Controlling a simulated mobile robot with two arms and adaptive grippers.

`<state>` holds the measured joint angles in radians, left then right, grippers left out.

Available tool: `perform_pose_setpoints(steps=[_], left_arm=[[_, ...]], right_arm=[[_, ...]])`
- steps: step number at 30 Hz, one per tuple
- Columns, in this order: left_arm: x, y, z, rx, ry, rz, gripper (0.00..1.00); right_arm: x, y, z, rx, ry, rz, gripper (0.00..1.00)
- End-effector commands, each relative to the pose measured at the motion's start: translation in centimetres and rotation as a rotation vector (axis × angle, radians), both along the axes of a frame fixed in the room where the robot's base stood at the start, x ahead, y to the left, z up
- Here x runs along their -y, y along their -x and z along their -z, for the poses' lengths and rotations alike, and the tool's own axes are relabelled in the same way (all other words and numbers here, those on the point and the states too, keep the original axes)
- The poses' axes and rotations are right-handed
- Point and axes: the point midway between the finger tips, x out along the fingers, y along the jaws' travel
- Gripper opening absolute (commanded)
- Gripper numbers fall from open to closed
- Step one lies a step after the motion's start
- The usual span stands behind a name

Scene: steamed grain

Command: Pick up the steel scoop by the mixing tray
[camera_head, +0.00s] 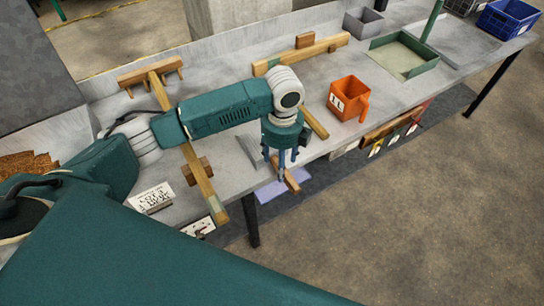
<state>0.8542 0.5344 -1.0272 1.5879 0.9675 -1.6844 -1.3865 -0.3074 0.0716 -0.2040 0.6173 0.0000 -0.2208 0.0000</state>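My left gripper (284,166) points down at the front edge of the grey workbench (220,130), its arm reaching in from the left. A short wooden piece (291,182) is right at its fingertips; I cannot tell whether the fingers hold it. A grey, metal-looking piece (250,151) lies just left of the gripper; I cannot tell whether it is the steel scoop. A shallow green tray (428,72), possibly the mixing tray, is at the right part of the bench with pale contents. No scoop is clearly visible by it. My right gripper is not in view.
An orange jug (348,96) stands right of the gripper. Wooden racks (150,74) and bars (300,54) lie along the back. A long wooden bar (203,180) crosses the bench left of the gripper. A grey bin (363,22) and blue crate (507,18) are farther right.

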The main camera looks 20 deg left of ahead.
Motion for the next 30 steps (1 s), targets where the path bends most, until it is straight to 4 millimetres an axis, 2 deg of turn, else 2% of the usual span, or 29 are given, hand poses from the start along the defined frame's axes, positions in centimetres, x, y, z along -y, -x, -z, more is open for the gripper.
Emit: perform_pose_setpoints(steps=[9,13,19,27,30], left_arm=[[0.2,0.2,4.3,-0.002,0.000,-0.001,0.56],[0.2,0.1,5.1,0.000,0.000,-0.001,0.56],[0.2,0.1,5.2,0.000,0.000,0.000,0.56],[0.2,0.1,5.1,0.001,-0.001,-0.001,0.02],[0.2,0.1,5.1,0.001,-0.001,-0.001,0.00]], right_arm=[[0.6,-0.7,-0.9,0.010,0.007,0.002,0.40],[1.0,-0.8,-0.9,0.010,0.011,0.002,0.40],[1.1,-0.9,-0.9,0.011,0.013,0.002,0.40],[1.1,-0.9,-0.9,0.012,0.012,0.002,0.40],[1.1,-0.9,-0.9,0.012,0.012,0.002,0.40]])
